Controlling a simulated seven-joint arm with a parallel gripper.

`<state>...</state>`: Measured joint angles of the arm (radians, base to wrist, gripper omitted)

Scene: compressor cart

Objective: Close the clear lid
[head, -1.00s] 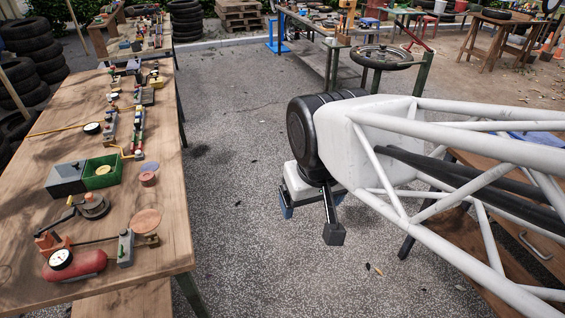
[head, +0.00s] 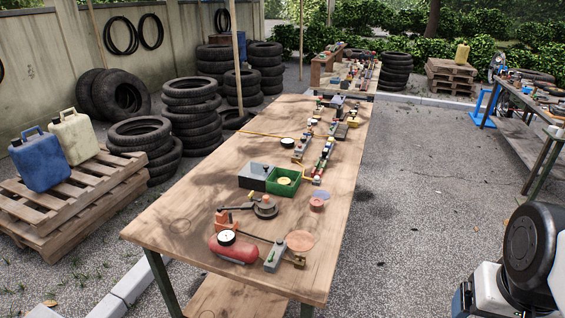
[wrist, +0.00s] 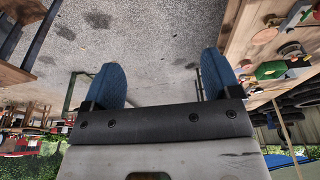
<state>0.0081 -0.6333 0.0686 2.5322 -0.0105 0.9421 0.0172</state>
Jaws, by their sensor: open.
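My gripper (wrist: 161,64) shows in the wrist view with its two blue fingers wide apart and nothing between them. In the head view, part of my arm is at the lower right, off the right side of the workbench (head: 180,205). On the bench, a see-through tan disc (head: 300,241) lies near the front right edge, and a smaller pinkish disc (head: 317,197) sits behind it. I cannot tell for sure which part is the clear lid. A green box (head: 284,187) with a yellowish round piece inside stands beside a grey box (head: 254,176).
A red tank (head: 232,249) with a gauge, an orange clamp-like piece (head: 226,221) and a grey block (head: 275,256) crowd the bench's near end. Several small parts line the bench farther back. Tyre stacks (head: 190,115) and a pallet (head: 70,205) stand left.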

